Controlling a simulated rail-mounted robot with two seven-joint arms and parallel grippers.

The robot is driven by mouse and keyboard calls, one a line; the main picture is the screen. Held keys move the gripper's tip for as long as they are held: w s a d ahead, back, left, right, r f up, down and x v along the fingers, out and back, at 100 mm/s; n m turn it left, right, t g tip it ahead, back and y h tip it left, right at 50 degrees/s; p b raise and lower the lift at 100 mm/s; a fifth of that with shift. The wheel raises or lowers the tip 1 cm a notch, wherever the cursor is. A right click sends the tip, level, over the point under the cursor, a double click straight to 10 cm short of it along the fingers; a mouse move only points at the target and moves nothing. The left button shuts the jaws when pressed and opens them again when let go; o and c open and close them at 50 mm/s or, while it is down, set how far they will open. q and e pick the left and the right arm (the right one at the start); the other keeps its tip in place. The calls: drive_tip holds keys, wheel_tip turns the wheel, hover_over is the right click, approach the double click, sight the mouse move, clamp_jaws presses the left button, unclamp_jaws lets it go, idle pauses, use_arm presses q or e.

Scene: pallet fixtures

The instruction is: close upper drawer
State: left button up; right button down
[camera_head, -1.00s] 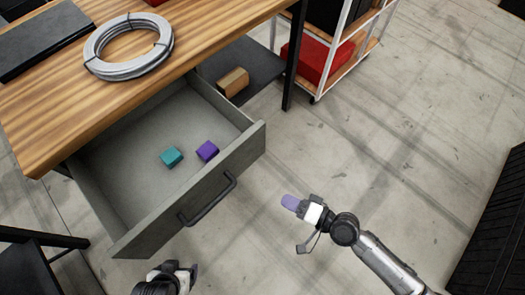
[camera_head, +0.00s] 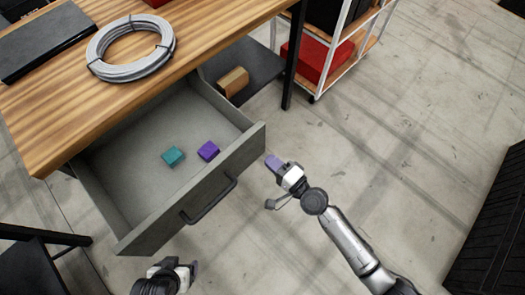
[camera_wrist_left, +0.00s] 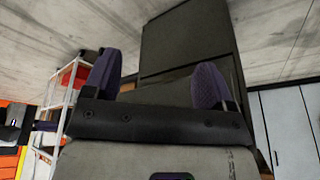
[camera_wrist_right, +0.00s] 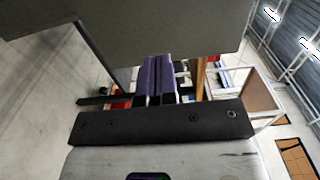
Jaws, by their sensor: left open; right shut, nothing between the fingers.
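The grey upper drawer (camera_head: 193,192) stands pulled out from under the wooden table top, with a dark bar handle (camera_head: 209,200) on its front. A teal block (camera_head: 172,156) and a purple block (camera_head: 208,150) lie inside it. My right gripper (camera_head: 273,162) is shut and empty, just right of the drawer front's right end, with a small gap in the head view. Its purple fingers are together in the right wrist view (camera_wrist_right: 157,78). My left gripper (camera_head: 190,268) is below the drawer front's left part; its fingers are apart and empty in the left wrist view (camera_wrist_left: 155,88).
A coil of grey cable (camera_head: 131,48) and a dark flat case (camera_head: 45,41) lie on the table (camera_head: 60,110). A wooden block (camera_head: 233,81) sits on the lower shelf.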

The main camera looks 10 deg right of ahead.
sight(257, 149)
drive_tip(key=shift+x, duration=2)
drive_tip(key=shift+w+a, duration=0.1)
